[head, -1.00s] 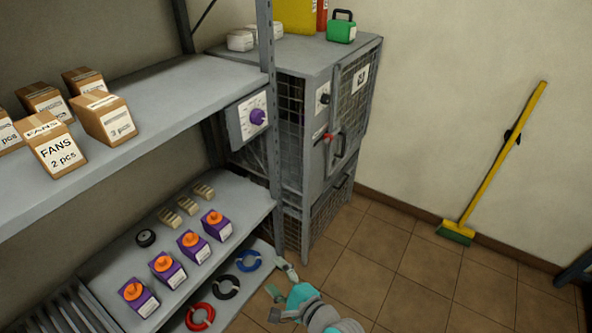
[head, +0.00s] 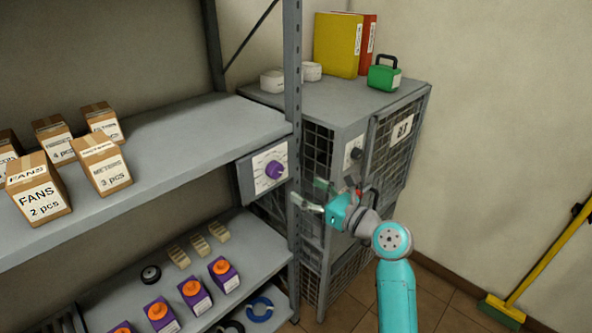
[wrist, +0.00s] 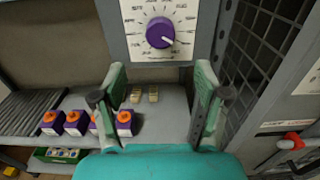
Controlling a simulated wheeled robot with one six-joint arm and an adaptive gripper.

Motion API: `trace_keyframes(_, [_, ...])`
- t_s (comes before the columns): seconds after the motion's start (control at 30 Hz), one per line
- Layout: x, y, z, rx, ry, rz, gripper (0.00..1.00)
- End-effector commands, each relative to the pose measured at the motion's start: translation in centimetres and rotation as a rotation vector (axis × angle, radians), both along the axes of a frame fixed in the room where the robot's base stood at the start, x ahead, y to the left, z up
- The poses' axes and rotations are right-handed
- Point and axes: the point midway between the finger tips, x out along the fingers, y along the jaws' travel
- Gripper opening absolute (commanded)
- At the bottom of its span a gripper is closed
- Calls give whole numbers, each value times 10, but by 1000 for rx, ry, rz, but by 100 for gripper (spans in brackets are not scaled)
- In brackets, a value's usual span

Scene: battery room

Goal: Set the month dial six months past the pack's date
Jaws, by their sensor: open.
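The month dial is a purple knob (head: 275,170) on a white face (head: 262,160) with small printed labels, on a grey plate by the shelf upright. In the wrist view the knob (wrist: 160,31) has a white mark pointing to the lower right; the labels are too small to read. Several purple packs with orange tops, such as this pack (head: 224,276), stand on the lower shelf. Their white labels are unreadable, so I cannot tell any date. My gripper (head: 314,196) is open and empty, just right of and below the dial, not touching the knob.
A shelf upright (head: 293,110) stands beside the dial, with a mesh cabinet (head: 345,120) to its right. Boxes (head: 103,165) sit on the upper shelf. A red-handled switch (wrist: 291,142) is at the wrist view's right.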

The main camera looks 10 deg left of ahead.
Motion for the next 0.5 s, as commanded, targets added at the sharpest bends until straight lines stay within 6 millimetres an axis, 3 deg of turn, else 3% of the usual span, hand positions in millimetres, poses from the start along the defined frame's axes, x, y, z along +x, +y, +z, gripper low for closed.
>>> trace_keyframes(0.17, [10, 14, 1, 0, 2, 3, 74])
trace_keyframes(0.5, [46, 60, 0, 0, 1, 2, 74])
